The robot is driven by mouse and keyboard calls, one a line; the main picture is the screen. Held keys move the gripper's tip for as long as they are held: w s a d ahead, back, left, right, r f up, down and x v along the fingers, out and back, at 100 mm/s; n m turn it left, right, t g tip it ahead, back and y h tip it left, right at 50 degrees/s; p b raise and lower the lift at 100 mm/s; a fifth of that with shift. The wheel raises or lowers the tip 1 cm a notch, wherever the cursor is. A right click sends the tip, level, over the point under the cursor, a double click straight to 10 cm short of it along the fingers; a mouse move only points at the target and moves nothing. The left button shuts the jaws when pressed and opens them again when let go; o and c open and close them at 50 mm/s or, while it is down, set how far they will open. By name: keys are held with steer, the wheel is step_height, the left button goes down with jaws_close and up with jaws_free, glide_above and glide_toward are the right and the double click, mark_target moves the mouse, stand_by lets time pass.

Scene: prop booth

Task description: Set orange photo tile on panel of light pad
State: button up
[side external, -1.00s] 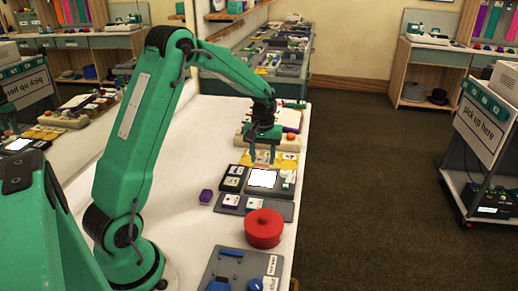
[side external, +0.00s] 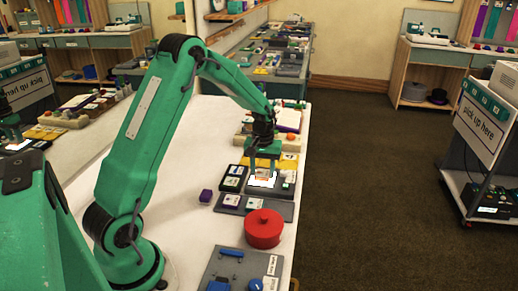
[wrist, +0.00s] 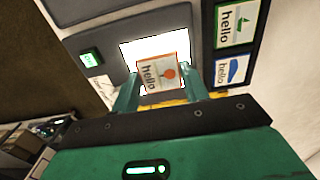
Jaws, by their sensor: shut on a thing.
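The orange photo tile (wrist: 158,76), pale with an orange picture and the word "hello", is between the fingers of my gripper (wrist: 161,92) in the wrist view. My gripper is shut on it. The tile overlaps the glowing white panel (wrist: 181,44) of the grey light pad (wrist: 118,25); whether it touches the panel I cannot tell. In the side view my gripper (side external: 263,172) is over the light pad (side external: 285,189), and the small tile (side external: 262,174) hides part of the lit panel (side external: 262,183).
A black holder with a green tile (wrist: 236,24) and a blue tile (wrist: 232,70) is right of the pad in the wrist view. A red round thing (side external: 263,229) and a purple block (side external: 205,196) stand nearby. The white table (side external: 180,215) is clear to the left.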

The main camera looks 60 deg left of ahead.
stand_by(0.4)
steer(key=o, duration=1.1)
steer(key=shift+c, duration=0.2)
steer(key=shift+r, duration=3.8)
